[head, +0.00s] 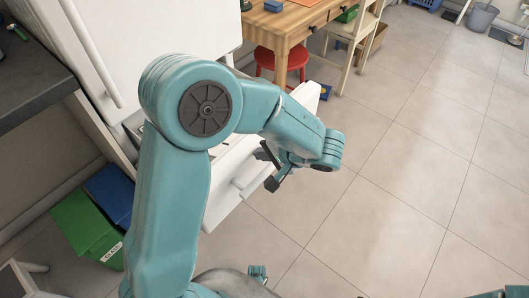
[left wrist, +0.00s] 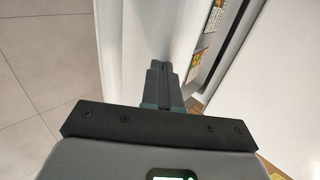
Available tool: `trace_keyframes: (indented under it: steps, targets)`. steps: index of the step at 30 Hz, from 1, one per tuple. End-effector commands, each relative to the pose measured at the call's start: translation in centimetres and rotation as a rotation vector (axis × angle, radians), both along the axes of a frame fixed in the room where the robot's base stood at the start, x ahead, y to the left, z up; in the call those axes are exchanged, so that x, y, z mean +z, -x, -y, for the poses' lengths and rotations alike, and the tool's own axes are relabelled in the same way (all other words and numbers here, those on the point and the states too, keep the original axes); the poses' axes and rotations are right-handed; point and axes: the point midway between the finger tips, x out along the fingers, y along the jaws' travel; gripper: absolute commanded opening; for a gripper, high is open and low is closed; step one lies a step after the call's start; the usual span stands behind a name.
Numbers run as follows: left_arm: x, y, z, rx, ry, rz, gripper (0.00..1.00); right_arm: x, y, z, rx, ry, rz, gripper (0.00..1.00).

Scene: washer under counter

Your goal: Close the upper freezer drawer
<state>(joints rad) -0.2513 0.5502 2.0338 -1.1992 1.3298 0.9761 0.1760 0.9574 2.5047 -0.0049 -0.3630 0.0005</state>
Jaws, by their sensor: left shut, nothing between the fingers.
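The upper freezer drawer (head: 226,188) stands pulled out from the white fridge-freezer (head: 75,40), with its white front facing the room and a bar handle on it. My left arm hides part of the drawer. My left gripper (head: 271,182) is at the drawer's front in the head view, shut and empty. In the left wrist view the shut fingers (left wrist: 160,70) point along a white panel (left wrist: 175,30) close beside them; I cannot tell whether they touch it. Colourful packages (left wrist: 199,65) show in a gap to its right. My right gripper is out of view.
Green (head: 85,225) and blue (head: 110,190) bins stand under the dark counter (head: 30,75) at left. A red stool (head: 266,62), wooden table (head: 290,22) and chair (head: 350,50) stand behind the drawer. The tiled floor (head: 400,190) to the right is clear.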

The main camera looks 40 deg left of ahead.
Motion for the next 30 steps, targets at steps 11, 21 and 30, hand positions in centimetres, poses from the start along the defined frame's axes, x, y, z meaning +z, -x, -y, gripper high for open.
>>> trace_keyframes:
  steps: [11, 21, 30]
  targets:
    - [-0.3, -0.3, -4.2, 0.007, -0.002, 0.002, 0.0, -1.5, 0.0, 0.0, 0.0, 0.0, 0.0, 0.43]
    - [-0.4, -0.9, -13.4, 0.01, -0.003, 0.003, 0.0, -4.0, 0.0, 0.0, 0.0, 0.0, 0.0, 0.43]
    - [-0.2, -1.6, -21.8, 0.008, -0.003, 0.001, 0.0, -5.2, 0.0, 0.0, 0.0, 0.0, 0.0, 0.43]
